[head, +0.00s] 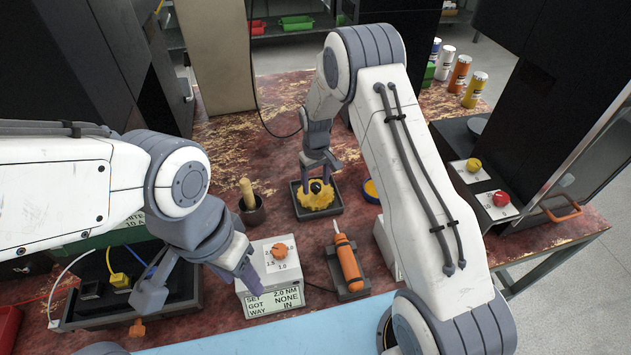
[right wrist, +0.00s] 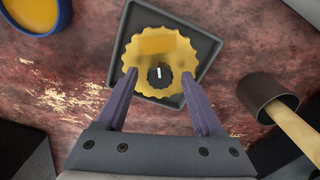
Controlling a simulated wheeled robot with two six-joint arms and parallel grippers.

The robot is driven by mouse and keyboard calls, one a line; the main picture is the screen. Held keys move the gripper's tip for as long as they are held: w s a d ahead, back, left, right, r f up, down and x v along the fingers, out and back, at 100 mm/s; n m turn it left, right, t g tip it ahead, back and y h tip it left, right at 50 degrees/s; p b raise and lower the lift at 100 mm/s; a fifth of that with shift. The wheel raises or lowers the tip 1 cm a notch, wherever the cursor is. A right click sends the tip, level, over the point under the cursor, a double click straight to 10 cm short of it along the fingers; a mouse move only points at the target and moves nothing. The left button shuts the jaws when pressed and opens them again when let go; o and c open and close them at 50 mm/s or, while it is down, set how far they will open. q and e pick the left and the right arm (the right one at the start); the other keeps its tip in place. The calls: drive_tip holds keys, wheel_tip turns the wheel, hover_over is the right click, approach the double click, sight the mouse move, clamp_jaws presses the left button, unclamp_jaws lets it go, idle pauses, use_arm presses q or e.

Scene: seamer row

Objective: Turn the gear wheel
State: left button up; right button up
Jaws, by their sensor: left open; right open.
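The yellow gear wheel (head: 314,199) lies in a dark square tray (head: 301,213) on the worn red bench. In the right wrist view the gear wheel (right wrist: 150,42) shows a dark hub with a white mark. My right gripper (head: 318,179) is over the gear wheel. Its fingers (right wrist: 160,80) are open and spread on either side of the near part of the gear wheel; I cannot tell whether they touch it.
A grey setting box (head: 257,272) with an orange knob and an orange-handled tool (head: 347,262) stand in front of the tray. A dark cup with a wooden handle (head: 250,205) is left of it.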

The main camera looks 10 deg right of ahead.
sight(315, 185)
drive_tip(key=shift+c, duration=0.3)
clamp_jaws()
drive_tip(key=m, duration=0.4)
drive_tip(key=shift+m, duration=0.4)
drive_tip(key=shift+o, duration=0.3)
unclamp_jaws()
wheel_tip(315, 185, up, 11)
drive_tip(key=b, duration=0.1)
drive_tip(key=shift+f, duration=0.2)
